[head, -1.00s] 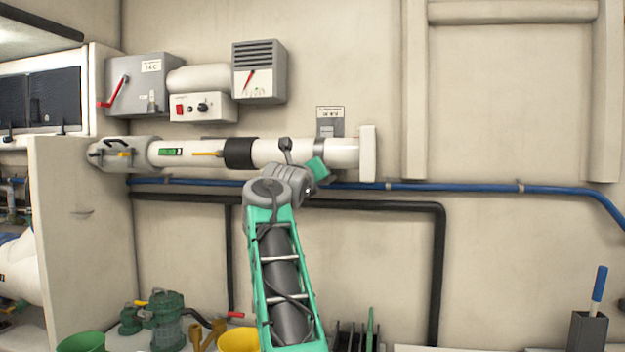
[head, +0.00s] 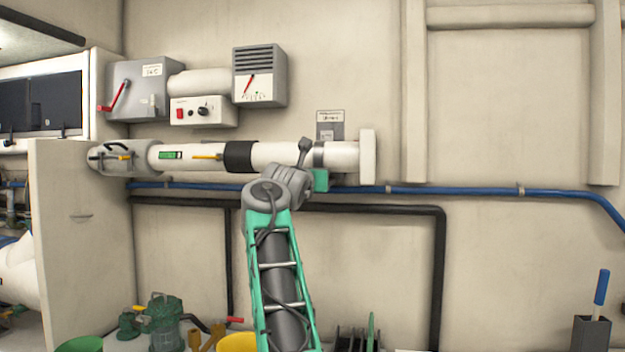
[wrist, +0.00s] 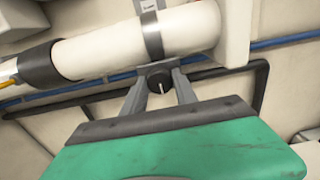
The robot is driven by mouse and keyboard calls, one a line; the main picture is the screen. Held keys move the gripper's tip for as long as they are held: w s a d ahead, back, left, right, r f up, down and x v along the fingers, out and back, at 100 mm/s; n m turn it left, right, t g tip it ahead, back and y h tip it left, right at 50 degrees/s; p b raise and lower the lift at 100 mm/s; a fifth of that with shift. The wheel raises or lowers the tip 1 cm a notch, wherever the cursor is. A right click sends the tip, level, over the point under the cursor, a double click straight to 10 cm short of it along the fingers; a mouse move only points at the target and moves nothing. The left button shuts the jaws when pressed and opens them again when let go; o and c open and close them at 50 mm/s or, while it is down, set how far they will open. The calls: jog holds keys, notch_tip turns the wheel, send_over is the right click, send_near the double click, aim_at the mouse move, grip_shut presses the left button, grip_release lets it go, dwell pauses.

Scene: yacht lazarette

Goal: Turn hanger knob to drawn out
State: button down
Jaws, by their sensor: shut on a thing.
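The hanger knob (wrist: 159,81) is a round black knob with a white pointer line, below the grey hanger band (wrist: 152,38) around the white pipe. In the wrist view the pointer line stands nearly upright in the picture. My gripper (wrist: 158,84) is shut on the knob, one grey finger on each side of it. The band also shows in the head view (head: 318,155). There my green hand (head: 320,180) is just below the pipe, and the knob and fingertips are hidden.
The white pipe (head: 280,155) runs along the wall to a white end block (head: 367,157). A blue hose (head: 450,189) and black pipe (head: 400,206) pass below. Grey control boxes (head: 259,77) hang above left. A green pump (head: 165,322) stands low left.

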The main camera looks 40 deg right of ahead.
jog(key=c, duration=1)
grip_release()
jog(key=b+v, duration=0.3)
jog(key=v, duration=0.5)
jog(key=shift+b, duration=0.3)
jog(key=shift+w, duration=0.15)
